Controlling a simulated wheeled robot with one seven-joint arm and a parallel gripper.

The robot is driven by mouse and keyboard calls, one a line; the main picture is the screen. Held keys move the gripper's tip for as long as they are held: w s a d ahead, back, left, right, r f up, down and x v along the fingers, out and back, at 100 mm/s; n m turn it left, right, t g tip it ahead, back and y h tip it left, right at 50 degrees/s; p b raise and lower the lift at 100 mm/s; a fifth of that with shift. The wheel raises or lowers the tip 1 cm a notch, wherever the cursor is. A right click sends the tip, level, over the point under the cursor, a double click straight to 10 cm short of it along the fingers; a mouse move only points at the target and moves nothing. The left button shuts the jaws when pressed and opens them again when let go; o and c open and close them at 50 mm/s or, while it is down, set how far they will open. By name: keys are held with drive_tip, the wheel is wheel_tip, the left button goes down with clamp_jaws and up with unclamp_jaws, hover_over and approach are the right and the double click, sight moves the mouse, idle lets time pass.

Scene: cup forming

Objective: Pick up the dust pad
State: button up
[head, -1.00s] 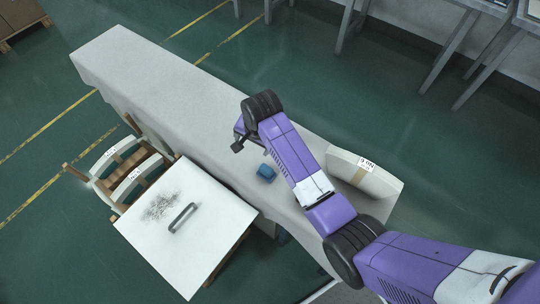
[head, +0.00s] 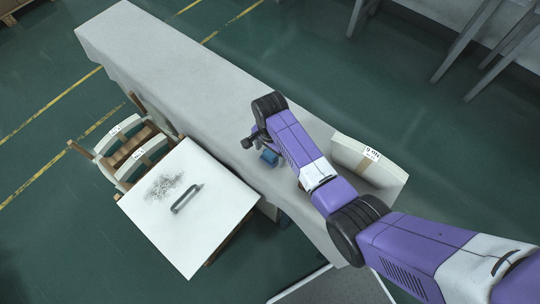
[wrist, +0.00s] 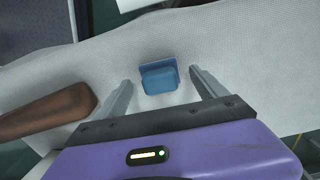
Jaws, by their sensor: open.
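The dust pad is a small blue block (wrist: 158,78) with a wider base, lying on the pale cloth-covered table (wrist: 230,50) in the wrist view. My gripper (wrist: 162,88) is open, with one finger on each side of the pad and a little nearer to me. The fingers do not touch the pad, and nothing is held. In the head view the blue pad (head: 269,157) shows just beside my wrist, partly hidden by it. The fingertips cannot be made out there.
A brown handle-like object (wrist: 45,115) lies left of my gripper in the wrist view. A white box with a label (head: 365,160) stands on the table to the right.

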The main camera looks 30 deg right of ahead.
sight(270, 153)
drive_tip(key=shift+f, duration=0.7)
drive_tip(key=c, duration=1.5)
drive_tip(key=shift+r, duration=0.15)
wheel_tip(270, 153, up, 20)
drive_tip(key=p, duration=0.3)
